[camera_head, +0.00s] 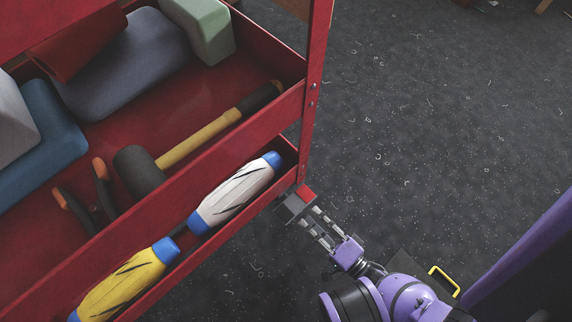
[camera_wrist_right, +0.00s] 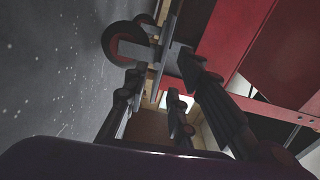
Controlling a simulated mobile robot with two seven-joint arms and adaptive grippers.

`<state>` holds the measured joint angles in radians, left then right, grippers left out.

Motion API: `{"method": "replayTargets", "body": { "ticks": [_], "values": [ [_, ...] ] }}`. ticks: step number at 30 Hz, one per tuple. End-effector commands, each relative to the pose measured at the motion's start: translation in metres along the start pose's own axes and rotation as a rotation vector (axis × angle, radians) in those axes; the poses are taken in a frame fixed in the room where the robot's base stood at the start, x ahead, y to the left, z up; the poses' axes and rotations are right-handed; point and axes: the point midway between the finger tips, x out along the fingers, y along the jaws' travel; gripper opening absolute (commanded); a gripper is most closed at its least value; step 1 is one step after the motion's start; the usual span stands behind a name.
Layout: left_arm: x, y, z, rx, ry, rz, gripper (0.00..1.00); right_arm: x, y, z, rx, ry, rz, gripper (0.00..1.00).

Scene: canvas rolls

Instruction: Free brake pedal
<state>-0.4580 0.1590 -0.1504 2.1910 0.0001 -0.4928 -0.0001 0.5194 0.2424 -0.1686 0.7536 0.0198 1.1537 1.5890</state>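A red tool cart (camera_head: 222,137) stands at the left in the head view. At its lower front corner a grey metal piece (camera_head: 293,204), which looks like the caster's brake pedal, sticks out beside a small red part. In the right wrist view a black caster wheel with a red ring (camera_wrist_right: 126,44) sits next to a grey metal bracket (camera_wrist_right: 177,57). My right gripper (camera_head: 310,216) is open, its two fingers pointing at the grey piece. In the wrist view its fingers (camera_wrist_right: 166,84) spread to either side of the bracket; contact is unclear. My left gripper is not in view.
The cart's upper tray holds a mallet (camera_head: 192,137), pliers (camera_head: 85,206) and grey, blue and green blocks. A front shelf holds a white roll (camera_head: 234,193) and a yellow roll (camera_head: 125,288), both blue-ended.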

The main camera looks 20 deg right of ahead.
Motion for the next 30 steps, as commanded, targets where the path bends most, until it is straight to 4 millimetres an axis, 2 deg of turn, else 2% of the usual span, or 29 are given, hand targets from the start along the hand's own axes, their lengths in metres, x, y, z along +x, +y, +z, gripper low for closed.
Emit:
{"method": "replayTargets", "body": {
  "ticks": [5,12,18,28,30],
  "values": [
    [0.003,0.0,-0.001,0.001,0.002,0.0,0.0,0.015,-0.001,-0.001,0.021,-0.001,-0.018,0.24],
    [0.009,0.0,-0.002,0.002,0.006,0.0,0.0,0.054,-0.002,-0.001,0.019,-0.002,-0.018,0.24],
    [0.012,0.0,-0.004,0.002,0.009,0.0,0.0,0.075,-0.002,-0.001,0.018,-0.001,-0.015,0.24],
    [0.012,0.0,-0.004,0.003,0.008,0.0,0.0,0.079,-0.002,-0.001,0.018,-0.001,-0.013,0.24],
    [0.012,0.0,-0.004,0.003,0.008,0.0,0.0,0.079,-0.002,-0.001,0.018,-0.001,-0.013,0.16]
  ]
}}
